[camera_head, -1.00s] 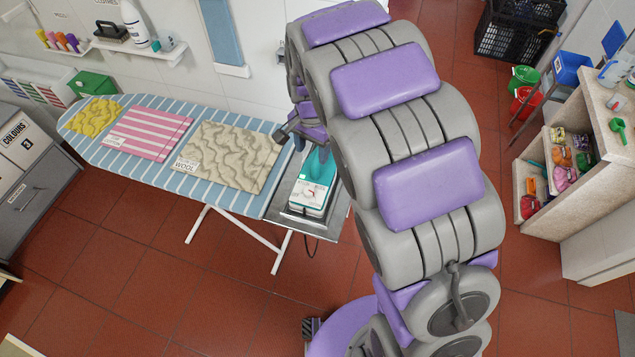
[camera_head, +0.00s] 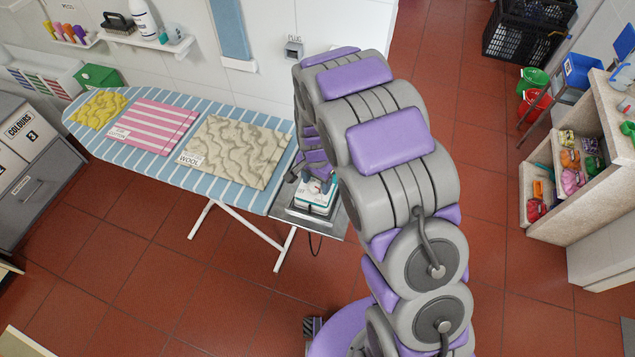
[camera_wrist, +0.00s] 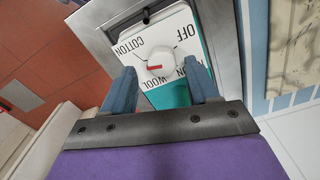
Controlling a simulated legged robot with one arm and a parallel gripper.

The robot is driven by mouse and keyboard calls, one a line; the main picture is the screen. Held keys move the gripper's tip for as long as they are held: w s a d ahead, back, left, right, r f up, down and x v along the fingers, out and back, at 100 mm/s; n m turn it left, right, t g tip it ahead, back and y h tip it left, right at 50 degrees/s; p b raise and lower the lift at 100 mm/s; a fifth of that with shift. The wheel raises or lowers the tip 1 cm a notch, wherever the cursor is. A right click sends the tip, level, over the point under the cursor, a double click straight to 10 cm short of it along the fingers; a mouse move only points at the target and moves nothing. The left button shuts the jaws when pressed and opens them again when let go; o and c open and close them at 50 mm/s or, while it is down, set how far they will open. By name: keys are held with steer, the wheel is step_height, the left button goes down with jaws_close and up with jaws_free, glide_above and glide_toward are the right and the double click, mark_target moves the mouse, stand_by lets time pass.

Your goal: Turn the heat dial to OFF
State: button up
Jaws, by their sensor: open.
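The heat dial (camera_wrist: 160,64) is a round white knob with a red pointer mark, on the white control face of the iron (camera_wrist: 165,90). In the wrist view the face reads OFF, COTTON, WOOL and a partly hidden label; the red mark points left, nearer COTTON and WOOL than OFF. My gripper (camera_wrist: 162,86) is open, with its two blue fingers apart just below the dial in the picture; whether they touch the face cannot be told. In the head view the iron (camera_head: 313,203) sits on the board's metal end, and my gripper (camera_head: 318,181) is over it, partly hiding it.
The metal rest (camera_head: 290,212) ends the striped ironing board (camera_head: 235,185). A wool cloth (camera_head: 235,150), pink striped cloth (camera_head: 150,127) and yellow cloth (camera_head: 97,110) lie on the board. A wall plug (camera_head: 293,50) is behind. Shelves (camera_head: 575,190) stand right, with clear floor between.

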steer(key=shift+a+f, duration=0.65)
steer(key=shift+a, duration=0.2)
steer(key=shift+d+r, duration=0.1)
steer(key=shift+d, duration=0.85)
steer(key=shift+c, duration=1.3)
steer(key=c, duration=0.3)
steer(key=shift+a, duration=0.55)
steer(key=c, duration=0.5)
